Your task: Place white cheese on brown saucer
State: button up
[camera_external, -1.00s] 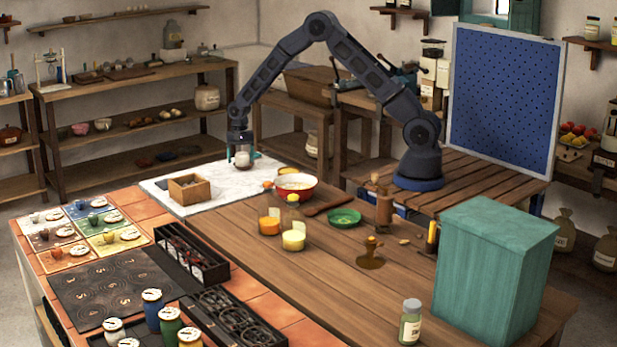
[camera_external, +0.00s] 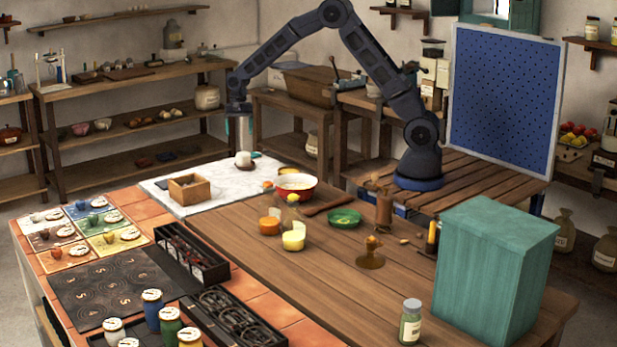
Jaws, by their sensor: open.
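The white cheese (camera_external: 243,159) is a small pale round piece at the back of the white marble slab (camera_external: 215,190). My gripper (camera_external: 240,146) is open and empty just above the cheese, pointing down. A small dark brown edge (camera_external: 255,155) shows just right of the cheese. It is too small to tell whether this is the brown saucer or whether the cheese rests on it. No other brown saucer is clear in view.
An open wooden box (camera_external: 189,188) stands on the slab. Coloured mats lie at the left.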

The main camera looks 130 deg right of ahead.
jog(key=w+a+r+n+t, duration=0.1)
jog(key=w+a+r+n, duration=0.15)
jog(key=a+r, duration=0.65)
jog(key=w+a+r+n, duration=0.1)
jog(key=a+r+n, duration=0.35)
jog(key=a, duration=0.95)
jog(key=w+a+r+n+t, duration=0.1)
jog(key=w+a+r+n, duration=0.15)
jog(key=a+r, duration=0.7)
jog(key=s+a+n+t, duration=0.1)
jog(key=s+a+n, duration=0.5)
jog(key=s+a, duration=0.5)
jog(key=s+a+r+n+t, duration=0.1)
jog(key=s+a+n, duration=0.6)
jog(key=a, duration=1.2)
jog(key=s, duration=0.4)
jog(key=shift+s+a, duration=0.3)
jog(key=shift+a, duration=0.05)
